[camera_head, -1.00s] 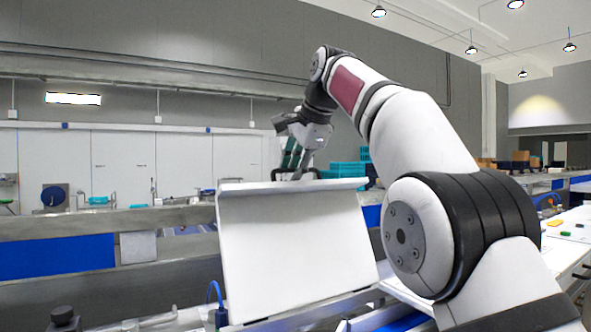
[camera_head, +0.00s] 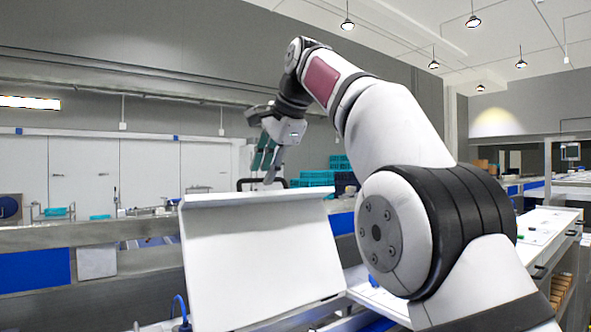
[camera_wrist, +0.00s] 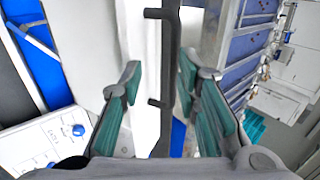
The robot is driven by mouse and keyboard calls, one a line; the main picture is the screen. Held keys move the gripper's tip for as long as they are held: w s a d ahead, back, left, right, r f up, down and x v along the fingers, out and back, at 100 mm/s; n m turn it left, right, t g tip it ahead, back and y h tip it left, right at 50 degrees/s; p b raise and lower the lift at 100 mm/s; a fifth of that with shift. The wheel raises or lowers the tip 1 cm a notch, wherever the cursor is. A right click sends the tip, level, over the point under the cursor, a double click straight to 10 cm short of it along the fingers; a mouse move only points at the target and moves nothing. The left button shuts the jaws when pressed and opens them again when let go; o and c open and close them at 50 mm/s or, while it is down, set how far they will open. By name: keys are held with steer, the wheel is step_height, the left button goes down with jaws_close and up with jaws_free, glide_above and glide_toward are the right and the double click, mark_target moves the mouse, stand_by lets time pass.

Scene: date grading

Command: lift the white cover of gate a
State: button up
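The white cover of gate a (camera_head: 262,255) stands raised and steeply tilted in the head view, its broad face towards the camera. A black bar handle (camera_head: 247,181) sits at its top edge; in the wrist view the handle (camera_wrist: 168,60) runs upright between my fingers. My gripper (camera_head: 266,168) is at the handle, coming from above. In the wrist view my gripper (camera_wrist: 160,75) has its two teal-padded fingers apart, one on each side of the bar, with gaps showing. The white cover edge (camera_wrist: 142,60) lies beside the handle there. Whether a finger touches the bar is unclear.
Teal crates (camera_head: 318,178) stand behind the cover. A long grey counter with blue panels (camera_head: 35,270) runs behind and to the left. A white worktop (camera_head: 545,228) with small items is at the right.

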steer(key=s+d, duration=0.5)
steer(key=s, duration=0.4)
steer(key=shift+s+d+f, duration=0.15)
steer(key=shift+s+d, duration=0.05)
steer(key=shift+d, duration=0.15)
stand_by(0.3)
